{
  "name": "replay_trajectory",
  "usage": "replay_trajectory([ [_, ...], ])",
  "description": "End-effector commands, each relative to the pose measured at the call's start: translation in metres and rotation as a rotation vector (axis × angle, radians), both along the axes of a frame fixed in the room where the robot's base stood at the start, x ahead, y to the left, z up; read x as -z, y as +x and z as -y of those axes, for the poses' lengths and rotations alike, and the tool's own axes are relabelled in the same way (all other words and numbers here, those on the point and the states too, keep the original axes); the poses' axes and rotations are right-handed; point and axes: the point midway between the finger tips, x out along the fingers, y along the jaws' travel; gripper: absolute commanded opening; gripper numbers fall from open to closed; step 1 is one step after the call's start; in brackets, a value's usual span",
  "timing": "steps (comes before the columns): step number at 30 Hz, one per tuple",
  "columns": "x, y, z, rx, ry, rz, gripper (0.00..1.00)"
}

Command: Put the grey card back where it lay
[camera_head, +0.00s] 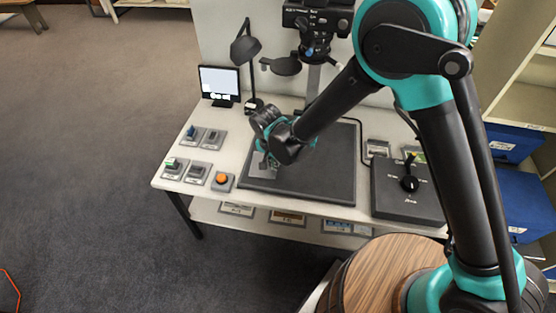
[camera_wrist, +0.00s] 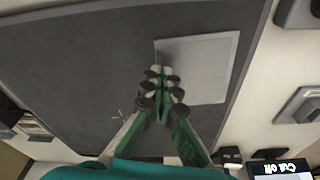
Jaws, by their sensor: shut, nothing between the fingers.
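The grey card (camera_wrist: 205,68) lies flat on the dark board (camera_wrist: 70,75), close to one edge of it, in the wrist view. In the head view the card (camera_head: 262,170) shows as a light patch at the left end of the dark board (camera_head: 325,165), partly hidden by my gripper (camera_head: 263,163). In the wrist view my gripper (camera_wrist: 160,75) is shut and empty. Its fingertips overlap the card's left edge in the picture. I cannot tell whether they touch the card.
Left of the board are several small switch boxes and an orange button (camera_head: 221,178). A monitor (camera_head: 220,82) and a black lamp (camera_head: 246,50) stand behind. A joystick panel (camera_head: 407,192) is at right, near blue boxes (camera_head: 520,200) on shelving. Most of the board is bare.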

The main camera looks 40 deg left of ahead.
Motion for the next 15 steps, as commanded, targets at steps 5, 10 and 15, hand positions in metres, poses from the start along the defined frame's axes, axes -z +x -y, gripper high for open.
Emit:
replay_trajectory([
  [5,0.001,-0.038,0.008,-0.005,-0.001,-0.003,0.0],
  [10,0.001,-0.049,0.011,-0.002,-0.001,-0.003,0.0],
  [15,0.001,-0.049,0.011,-0.001,-0.001,-0.003,0.0],
])
